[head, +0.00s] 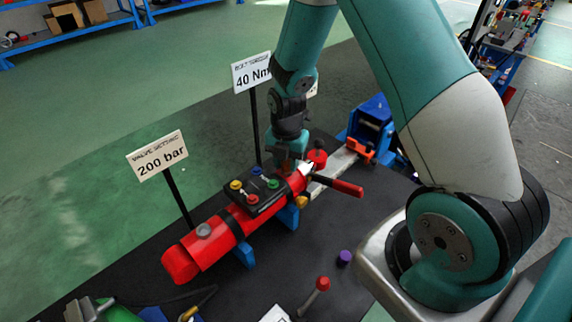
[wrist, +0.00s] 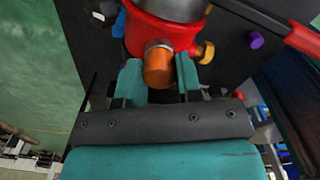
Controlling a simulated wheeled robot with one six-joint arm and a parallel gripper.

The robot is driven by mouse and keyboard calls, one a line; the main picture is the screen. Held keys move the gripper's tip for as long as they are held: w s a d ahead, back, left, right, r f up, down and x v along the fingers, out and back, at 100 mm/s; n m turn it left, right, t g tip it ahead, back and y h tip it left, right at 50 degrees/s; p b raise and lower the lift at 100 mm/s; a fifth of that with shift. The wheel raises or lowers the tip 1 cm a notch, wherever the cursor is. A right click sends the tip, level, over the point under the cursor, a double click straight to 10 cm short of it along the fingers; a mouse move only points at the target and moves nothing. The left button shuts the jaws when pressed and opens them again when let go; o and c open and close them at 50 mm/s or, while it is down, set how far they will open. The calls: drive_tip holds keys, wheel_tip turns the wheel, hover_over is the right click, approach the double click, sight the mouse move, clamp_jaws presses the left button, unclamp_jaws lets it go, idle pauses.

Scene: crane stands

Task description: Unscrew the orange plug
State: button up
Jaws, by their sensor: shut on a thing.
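The orange plug (wrist: 158,68) sticks out of the end of the red cylinder (wrist: 150,32) in the wrist view. My gripper (wrist: 159,74) has its two teal fingers on either side of the plug and is shut on it. In the head view the red cylinder (head: 188,262) lies on blue supports, and my gripper (head: 288,164) is at its far right end. The plug is hidden there behind the gripper and the cylinder end.
A red-handled lever (head: 338,186) sticks out right of the cylinder's end, with a yellow knob (head: 302,202) below it. A black block with coloured caps (head: 254,188) sits on top. Sign posts (head: 180,200) stand behind. A purple cap (head: 344,257) lies on the dark table.

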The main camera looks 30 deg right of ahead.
drive_tip(key=n, duration=0.3)
drive_tip(key=shift+w+n, duration=0.1)
drive_tip(key=shift+n, duration=0.3)
drive_tip(key=o, duration=1.1)
drive_tip(key=shift+c, duration=1)
